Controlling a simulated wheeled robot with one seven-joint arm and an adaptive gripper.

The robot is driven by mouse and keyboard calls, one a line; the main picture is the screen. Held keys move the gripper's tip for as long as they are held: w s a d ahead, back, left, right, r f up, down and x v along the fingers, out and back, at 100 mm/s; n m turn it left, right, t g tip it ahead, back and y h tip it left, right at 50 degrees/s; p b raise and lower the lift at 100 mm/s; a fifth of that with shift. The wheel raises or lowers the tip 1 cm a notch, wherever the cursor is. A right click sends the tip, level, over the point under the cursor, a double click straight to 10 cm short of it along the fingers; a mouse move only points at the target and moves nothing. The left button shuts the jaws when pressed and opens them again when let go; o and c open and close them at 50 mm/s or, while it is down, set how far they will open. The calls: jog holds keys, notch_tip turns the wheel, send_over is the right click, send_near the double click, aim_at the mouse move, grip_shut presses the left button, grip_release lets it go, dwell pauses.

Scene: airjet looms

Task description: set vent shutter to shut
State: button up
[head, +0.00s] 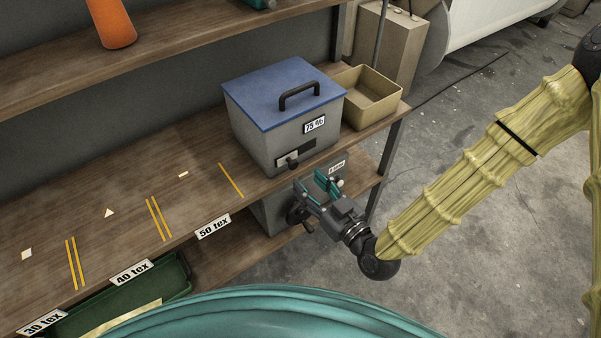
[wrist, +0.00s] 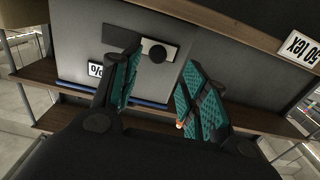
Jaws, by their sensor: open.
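A grey box (head: 262,139) with a blue lid and a "75 %" label stands on the wooden bench. On its front is the vent shutter, a pale sliding plate (head: 283,159) with a round dark knob (head: 293,163). A dark slot shows to the right of the plate in the head view. In the wrist view, which is upside down, the plate (wrist: 170,50) and knob (wrist: 157,55) appear between the fingertips, with the dark slot to the left. My gripper (head: 319,187) is open and empty, in front of and a little below the knob, apart from it.
A tan open bin (head: 374,92) sits right of the box. The bench edge (head: 235,205) carries tex labels, and a grey box (head: 270,212) stands on the shelf below, behind my gripper. A green tray (head: 175,282) lies lower left. Floor at right is clear.

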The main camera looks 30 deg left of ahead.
jog(key=shift+v, duration=2.55)
jog(key=s+d+f+m+g+h, duration=0.1)
jog(key=s+d+f+m+h, duration=0.2)
jog(key=d+f, duration=0.6)
jog(key=d+f+m+g+h, duration=0.25)
jog(key=d+f+h, duration=0.3)
jog(key=f, duration=0.55)
jog(key=s+d+f+m+g+h, duration=0.2)
jog(key=s+d, duration=0.5)
jog(key=d, duration=0.4)
jog(key=s+d+f+m+g+h, duration=0.3)
jog(key=s+d+f+m+h, duration=0.2)
jog(key=d, duration=0.7)
notch_tip(320, 180, down, 2)
jog(key=shift+s, duration=0.9)
